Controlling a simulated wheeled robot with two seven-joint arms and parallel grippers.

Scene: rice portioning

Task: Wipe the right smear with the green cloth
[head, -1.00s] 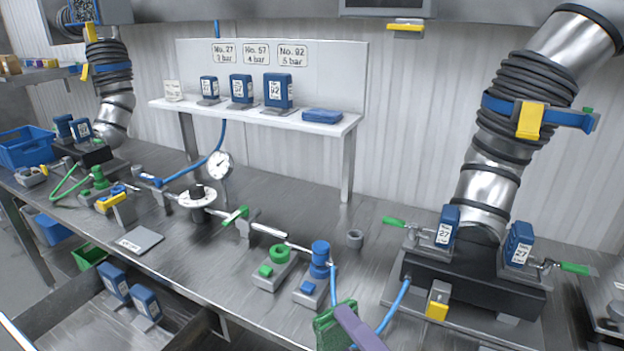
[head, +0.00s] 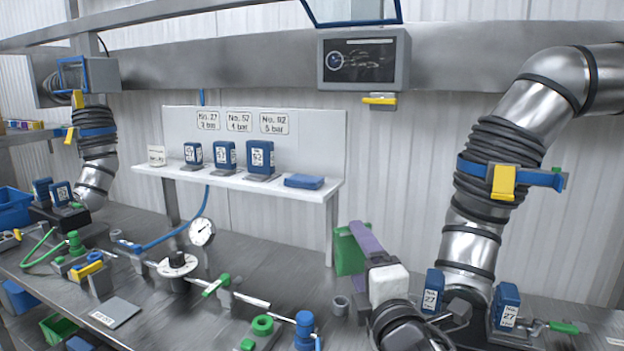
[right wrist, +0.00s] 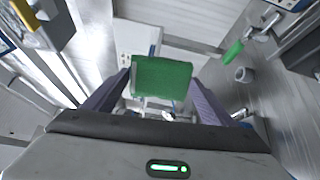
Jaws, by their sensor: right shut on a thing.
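My right gripper (head: 366,240), with purple fingers, is shut on the green cloth (head: 350,254). It holds the cloth up in front of the wall, just right of the white shelf and above the bench. In the right wrist view the green cloth (right wrist: 162,80) spans the gap between the finger ends. It looks like a flat pad, apart from other surfaces as far as I can tell. I cannot make out a smear in either view. My left gripper is not in view.
A monitor (head: 362,60) hangs above, with a blue-edged frame (head: 401,10) cut off over it. The white shelf (head: 240,187) with blue blocks stands left. A metal duct (head: 470,240) and blue boxes (head: 507,306) stand right. A grey cup (head: 341,305) is on the bench.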

